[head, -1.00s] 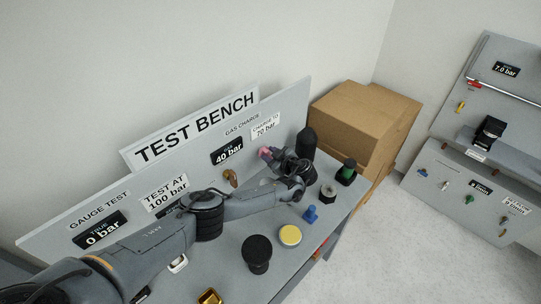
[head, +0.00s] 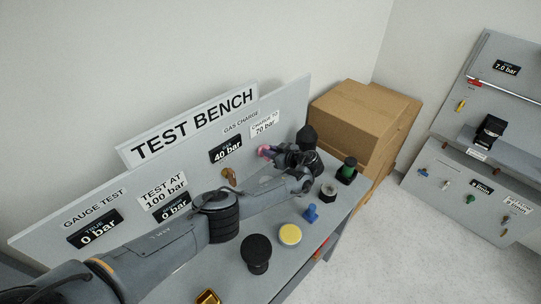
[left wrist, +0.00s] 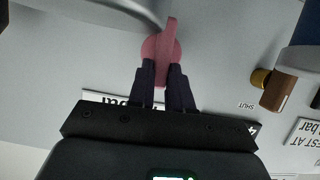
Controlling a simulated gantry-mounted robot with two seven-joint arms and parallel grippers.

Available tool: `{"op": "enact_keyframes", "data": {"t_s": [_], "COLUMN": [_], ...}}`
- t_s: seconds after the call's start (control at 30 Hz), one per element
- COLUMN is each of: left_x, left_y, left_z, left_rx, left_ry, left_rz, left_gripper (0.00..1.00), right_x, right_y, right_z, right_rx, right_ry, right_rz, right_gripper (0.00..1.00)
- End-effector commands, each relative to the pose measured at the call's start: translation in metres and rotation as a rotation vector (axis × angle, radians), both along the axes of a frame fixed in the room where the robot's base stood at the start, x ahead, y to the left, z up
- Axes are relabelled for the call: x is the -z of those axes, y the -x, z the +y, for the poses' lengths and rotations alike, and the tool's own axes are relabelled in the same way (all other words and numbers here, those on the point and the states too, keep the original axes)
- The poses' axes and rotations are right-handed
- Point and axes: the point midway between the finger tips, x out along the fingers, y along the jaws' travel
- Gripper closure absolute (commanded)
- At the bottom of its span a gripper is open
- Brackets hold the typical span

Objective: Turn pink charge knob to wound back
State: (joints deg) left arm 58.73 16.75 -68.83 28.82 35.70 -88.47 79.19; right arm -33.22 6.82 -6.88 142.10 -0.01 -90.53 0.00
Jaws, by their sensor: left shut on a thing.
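The pink charge knob (head: 265,151) is on the test bench's back panel, below the "40 bar" display (head: 227,150) and the "charge to 70 bar" label. In the left wrist view the pink knob (left wrist: 164,50) shows a round base with a bar handle across it. My left gripper (left wrist: 164,72) has its two dark fingers closed on the near end of the bar. In the head view my left gripper (head: 276,152) reaches the knob and partly covers it. My right gripper does not show.
A brown knob (head: 229,174) is left of the pink one; a brown and brass one (left wrist: 277,90) shows in the wrist view. A dark cylinder (head: 306,138), a green-topped part (head: 347,170), a blue part (head: 311,213), a yellow disc (head: 290,234) and a black knob (head: 257,252) stand on the bench.

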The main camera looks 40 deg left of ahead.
Motion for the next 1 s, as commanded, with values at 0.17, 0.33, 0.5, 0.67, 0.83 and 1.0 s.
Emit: {"op": "enact_keyframes", "data": {"t_s": [0.17, 0.33, 0.5, 0.67, 0.83, 1.0], "left_x": [0.004, 0.004, 0.002, 0.001, 0.0, 0.0], "left_y": [-0.005, -0.007, -0.009, -0.009, -0.009, -0.009], "left_z": [-0.001, -0.001, -0.001, -0.001, 0.0, 0.0], "left_rx": [-0.002, -0.001, -0.001, 0.0, 0.0, 0.0], "left_ry": [-0.004, -0.008, -0.01, -0.013, -0.013, -0.013], "left_rz": [0.125, 0.223, 0.288, 0.316, 0.323, 0.322], "left_gripper": [1.0, 1.0, 1.0, 1.0, 1.0, 1.0], "right_x": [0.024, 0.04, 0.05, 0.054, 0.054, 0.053], "right_y": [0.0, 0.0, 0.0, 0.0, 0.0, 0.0], "right_z": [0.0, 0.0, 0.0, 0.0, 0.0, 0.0], "right_rx": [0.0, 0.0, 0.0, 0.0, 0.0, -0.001], "right_ry": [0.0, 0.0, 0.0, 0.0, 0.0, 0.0], "right_rz": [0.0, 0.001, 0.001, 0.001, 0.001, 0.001], "right_gripper": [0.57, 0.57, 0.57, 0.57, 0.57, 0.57]}}
